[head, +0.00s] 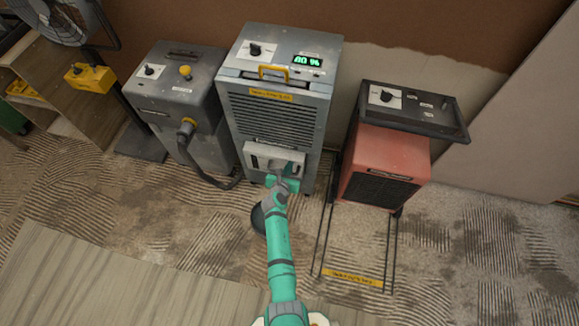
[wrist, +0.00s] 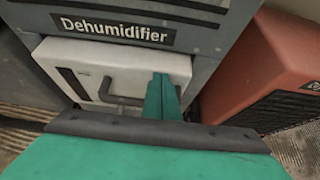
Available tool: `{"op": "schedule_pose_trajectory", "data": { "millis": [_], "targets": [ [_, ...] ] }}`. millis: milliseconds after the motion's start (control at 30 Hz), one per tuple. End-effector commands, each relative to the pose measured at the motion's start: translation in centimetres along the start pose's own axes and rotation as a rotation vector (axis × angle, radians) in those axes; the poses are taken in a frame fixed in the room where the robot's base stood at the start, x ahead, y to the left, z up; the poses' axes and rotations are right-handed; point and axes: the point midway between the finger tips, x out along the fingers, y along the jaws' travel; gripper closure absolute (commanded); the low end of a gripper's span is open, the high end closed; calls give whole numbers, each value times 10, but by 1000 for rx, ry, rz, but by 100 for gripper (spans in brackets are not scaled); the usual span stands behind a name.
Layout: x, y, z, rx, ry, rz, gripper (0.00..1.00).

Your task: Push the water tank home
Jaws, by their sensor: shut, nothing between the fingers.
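The water tank (head: 262,152) is a pale drawer with a dark handle, low in the front of the grey dehumidifier (head: 270,119). In the wrist view the tank front (wrist: 75,62) sits under the "Dehumidifier" label and appears to stand a little proud of the housing. My gripper (head: 282,168) is in front of the tank, over its right part. I cannot tell whether the fingertips touch the tank. The gripper hides part of the tank's front.
A red heater (head: 385,165) stands close on the right, with thin dark rails on the floor before it. A grey machine (head: 178,95) with a hose (head: 212,180) stands on the left. A dark round object (head: 258,218) lies beside my arm. Patterned carpet in front is mostly open.

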Motion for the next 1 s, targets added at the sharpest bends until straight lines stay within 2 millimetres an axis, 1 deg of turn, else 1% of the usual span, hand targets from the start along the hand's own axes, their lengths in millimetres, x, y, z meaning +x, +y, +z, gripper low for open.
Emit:
{"op": "schedule_pose_trajectory", "data": {
  "millis": [333, 633, 1000],
  "targets": [
    [1, 0, 1, 1, 0, -1, 100],
    [22, -1, 13, 1, 0, -2, 100],
    [21, 0, 12, 0, 0, -1, 100]
  ]
}}
